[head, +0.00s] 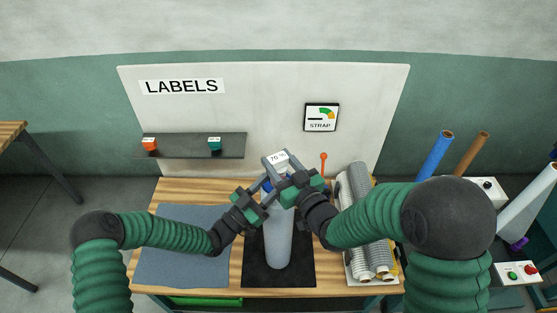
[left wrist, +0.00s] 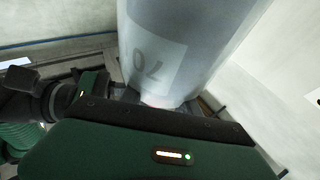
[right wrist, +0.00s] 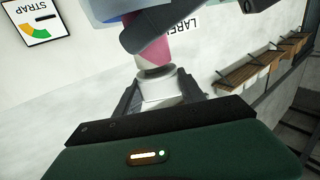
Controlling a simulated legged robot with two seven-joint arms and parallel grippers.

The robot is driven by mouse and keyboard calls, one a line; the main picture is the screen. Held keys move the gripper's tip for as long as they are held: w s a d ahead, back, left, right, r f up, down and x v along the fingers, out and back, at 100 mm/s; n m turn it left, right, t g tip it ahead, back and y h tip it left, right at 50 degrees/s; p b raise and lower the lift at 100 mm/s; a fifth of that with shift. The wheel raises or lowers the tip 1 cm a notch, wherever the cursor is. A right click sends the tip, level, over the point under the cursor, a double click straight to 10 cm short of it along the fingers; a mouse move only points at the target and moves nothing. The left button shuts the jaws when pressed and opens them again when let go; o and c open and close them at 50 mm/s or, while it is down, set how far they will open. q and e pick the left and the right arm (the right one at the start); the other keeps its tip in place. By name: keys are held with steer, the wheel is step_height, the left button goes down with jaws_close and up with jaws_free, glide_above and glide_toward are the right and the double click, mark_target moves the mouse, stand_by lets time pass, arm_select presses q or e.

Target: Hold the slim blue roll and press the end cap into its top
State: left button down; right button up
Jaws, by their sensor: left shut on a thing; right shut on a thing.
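The roll (head: 279,245) is a pale blue-grey cylinder standing upright on a dark mat. In the left wrist view the roll (left wrist: 185,35) carries a pale label with an upside-down 70. My left gripper (head: 264,190) is shut at the roll's upper part. My right gripper (head: 283,172), just above it, is shut on a white-grey end cap (right wrist: 160,88). In the right wrist view a pink stem (right wrist: 152,50) joins the cap toward the roll, and a dark finger crosses it. How deep the cap sits is hidden.
The dark mat (head: 255,275) lies on a wooden table beside a grey-blue mat (head: 180,245). Several grey rolls (head: 365,215) lie at the right. A shelf (head: 185,146) and a STRAP gauge (head: 321,117) are on the white board behind.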

steer(key=shift+f, duration=0.55)
steer(key=o, duration=1.4)
steer(key=shift+r, duration=0.1)
arm_select(q)
steer(key=c, duration=0.8)
jaws_free()
arm_select(e)
steer(key=v, duration=0.7)
steer(key=shift+s, duration=0.15)
steer(key=shift+d, duration=0.1)
